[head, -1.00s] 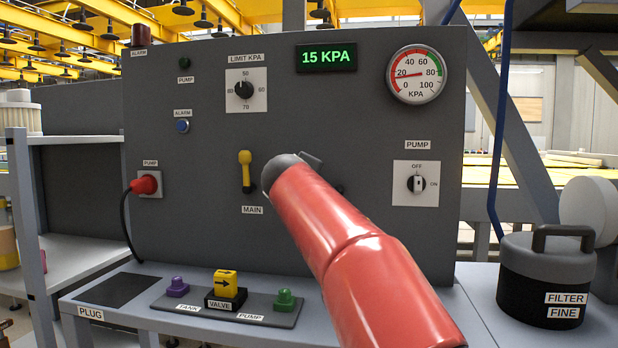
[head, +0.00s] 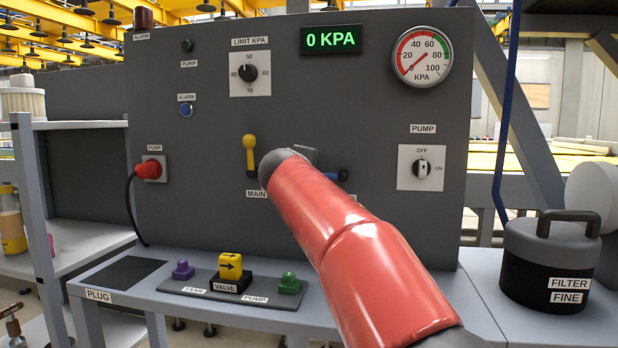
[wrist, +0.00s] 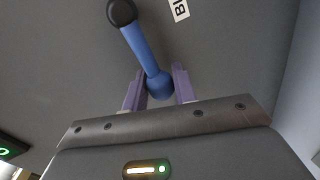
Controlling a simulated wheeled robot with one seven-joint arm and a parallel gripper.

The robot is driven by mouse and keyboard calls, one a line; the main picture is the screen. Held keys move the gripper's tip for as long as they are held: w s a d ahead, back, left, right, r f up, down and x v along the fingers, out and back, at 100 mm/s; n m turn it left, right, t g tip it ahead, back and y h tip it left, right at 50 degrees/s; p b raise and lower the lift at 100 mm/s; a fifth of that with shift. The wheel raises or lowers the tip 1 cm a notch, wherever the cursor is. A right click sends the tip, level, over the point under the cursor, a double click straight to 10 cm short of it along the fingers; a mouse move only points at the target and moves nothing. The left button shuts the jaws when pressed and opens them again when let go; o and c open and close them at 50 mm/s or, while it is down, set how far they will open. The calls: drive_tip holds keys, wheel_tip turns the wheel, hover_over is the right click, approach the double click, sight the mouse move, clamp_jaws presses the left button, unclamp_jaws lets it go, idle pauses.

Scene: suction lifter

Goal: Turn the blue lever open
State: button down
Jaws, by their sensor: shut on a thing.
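The blue lever (wrist: 148,50) runs in the wrist view from a dark round pivot at the top down to a rounded blue end. That end lies between the two purple fingers of my gripper (wrist: 160,76), which is shut on it. In the head view a short piece of the blue lever (head: 331,176) shows just right of my gripper's dark housing (head: 308,154), with the dark pivot at its right end. This visible piece lies about level. My red arm and the housing hide the rest of the lever and the fingers in that view.
The yellow MAIN lever (head: 250,155) stands close left of my gripper, knob up. The green display (head: 332,40) reads 0 KPA, and the gauge (head: 420,56) is at its low end. The pump switch (head: 422,169) is to the right. The valve block (head: 229,272) sits on the shelf below.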

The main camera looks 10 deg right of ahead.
drive_tip(key=c, duration=1.4)
unclamp_jaws()
drive_tip(key=shift+f, duration=0.1)
drive_tip(key=shift+c, duration=0.2)
drive_tip(key=shift+s, duration=0.1)
drive_tip(key=b+v, duration=0.1)
drive_tip(key=v, duration=0.6)
drive_tip(key=shift+s+a+b, duration=0.2)
drive_tip(key=shift+s+b, duration=0.1)
drive_tip(key=shift+b, duration=0.05)
